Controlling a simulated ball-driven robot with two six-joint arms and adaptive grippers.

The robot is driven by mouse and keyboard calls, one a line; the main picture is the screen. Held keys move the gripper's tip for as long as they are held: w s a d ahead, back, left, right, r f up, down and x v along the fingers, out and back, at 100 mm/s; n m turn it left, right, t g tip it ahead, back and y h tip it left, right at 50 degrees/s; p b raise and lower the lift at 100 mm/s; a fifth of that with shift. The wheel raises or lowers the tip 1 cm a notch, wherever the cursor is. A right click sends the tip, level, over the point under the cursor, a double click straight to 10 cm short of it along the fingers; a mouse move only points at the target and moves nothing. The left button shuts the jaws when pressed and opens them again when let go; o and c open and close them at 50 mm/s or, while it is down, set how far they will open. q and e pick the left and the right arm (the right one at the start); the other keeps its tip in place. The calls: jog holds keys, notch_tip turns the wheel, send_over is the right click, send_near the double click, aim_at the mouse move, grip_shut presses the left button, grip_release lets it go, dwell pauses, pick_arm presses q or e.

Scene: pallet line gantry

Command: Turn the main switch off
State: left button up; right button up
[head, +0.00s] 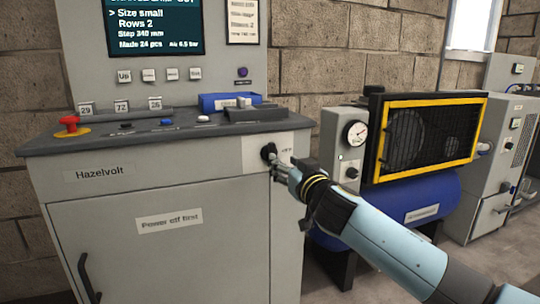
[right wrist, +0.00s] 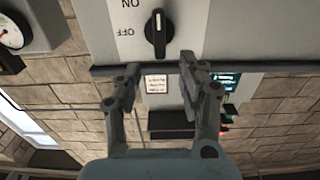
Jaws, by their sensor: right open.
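The main switch is a black rotary knob (head: 267,151) on a pale plate at the upper right of the grey cabinet's front. In the right wrist view, the knob (right wrist: 159,33) stands lengthwise up the picture with a white mark on it. In the head view the right gripper (head: 277,167) partly covers the plate. My left gripper is not in view.
The cabinet top (head: 180,132) holds a red emergency button (head: 69,122), small buttons and a blue tray (head: 222,102). A compressor with a yellow-framed guard (head: 432,97) and a blue tank (head: 425,200) stands close right of the cabinet, behind my right arm.

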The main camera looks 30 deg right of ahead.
jog(key=x, duration=0.8)
jog(key=shift+w, duration=0.25)
jog(key=shift+c, duration=0.2)
jog(key=shift+f, duration=0.1)
grip_shut()
